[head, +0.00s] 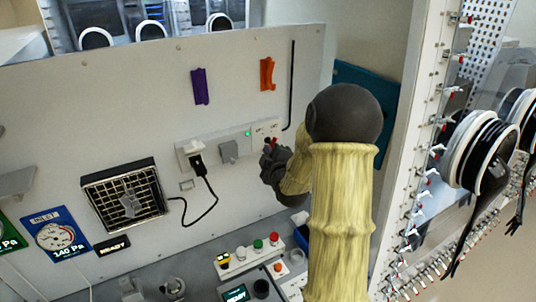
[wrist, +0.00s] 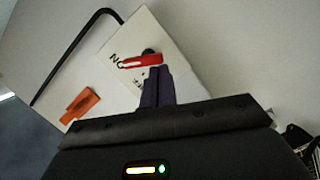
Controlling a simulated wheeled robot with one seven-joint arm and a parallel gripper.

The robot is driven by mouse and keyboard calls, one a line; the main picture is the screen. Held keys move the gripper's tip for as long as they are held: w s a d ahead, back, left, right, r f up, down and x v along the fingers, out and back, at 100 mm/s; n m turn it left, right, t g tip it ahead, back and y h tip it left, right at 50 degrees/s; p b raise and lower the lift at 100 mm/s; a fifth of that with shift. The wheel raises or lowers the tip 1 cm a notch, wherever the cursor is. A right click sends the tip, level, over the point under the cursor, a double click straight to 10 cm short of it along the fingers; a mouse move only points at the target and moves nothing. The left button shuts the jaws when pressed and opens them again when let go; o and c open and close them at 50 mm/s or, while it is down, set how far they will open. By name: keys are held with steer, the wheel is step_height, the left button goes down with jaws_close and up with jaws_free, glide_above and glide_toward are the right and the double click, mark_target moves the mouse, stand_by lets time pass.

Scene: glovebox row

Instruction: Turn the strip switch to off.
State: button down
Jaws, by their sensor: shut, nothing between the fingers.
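The white power strip (head: 228,143) is fixed to the grey wall panel, with a lit green lamp (head: 247,133). The strip switch is a red lever (wrist: 141,61) on the white end plate (wrist: 158,37) in the wrist view. Its left end lies beside upside-down printed letters that look like "ON". In the head view a little red of the switch (head: 270,141) shows at the strip's right end, mostly hidden by my gripper (head: 268,153). In the wrist view my gripper (wrist: 154,78) is shut and empty, its dark fingertips right at the lever. I cannot tell whether they touch.
A black plug (head: 196,160) with a cord and a grey plug (head: 229,152) sit in the strip. Orange (head: 267,74) and purple (head: 199,87) holders and a black rod (head: 291,85) are on the panel. Buttons and containers stand below; a white post (head: 420,150) rises at right.

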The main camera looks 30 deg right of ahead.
steer(key=shift+d+f+n+b, duration=0.2)
steer(key=shift+f+n+b, duration=0.1)
steer(key=shift+b, duration=0.6)
steer(key=n+b, duration=0.1)
steer(key=b, duration=0.3)
steer(key=n+b, duration=0.1)
steer(key=b, duration=0.3)
steer(key=f+n+t+b, duration=0.1)
steer(key=b, duration=0.3)
steer(key=shift+d+n+h, duration=0.3)
steer(key=shift+n, duration=0.1)
steer(key=shift+r+b, duration=0.25)
steer(key=shift+b, duration=0.15)
steer(key=shift+f+n, duration=0.1)
steer(key=shift+n, duration=0.2)
